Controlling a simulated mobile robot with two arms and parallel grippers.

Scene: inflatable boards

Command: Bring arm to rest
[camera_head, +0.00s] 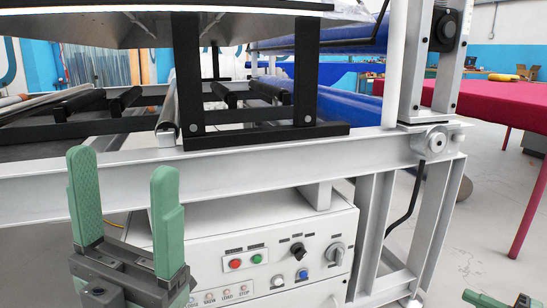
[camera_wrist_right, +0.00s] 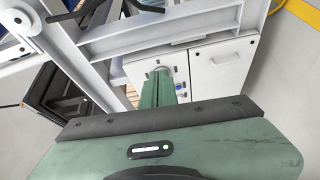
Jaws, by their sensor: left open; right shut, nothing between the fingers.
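My left gripper (camera_head: 122,163) stands upright at the lower left of the head view, its two green fingers spread apart with nothing between them. It is in front of a grey metal beam (camera_head: 290,164) of a machine frame; I cannot tell how near. My right gripper (camera_wrist_right: 157,88) shows in the right wrist view with its green fingers together and empty, pointing toward a white cabinet (camera_wrist_right: 222,66). In the head view only a small green part of the right gripper (camera_head: 497,301) shows at the bottom right corner, mostly cut off.
A white control box (camera_head: 215,240) with red and green buttons and knobs sits under the beam. A grey post (camera_head: 407,65) rises at its right end. A table with a red cloth (camera_head: 490,103) stands at the right. Grey floor (camera_head: 490,190) lies open between them.

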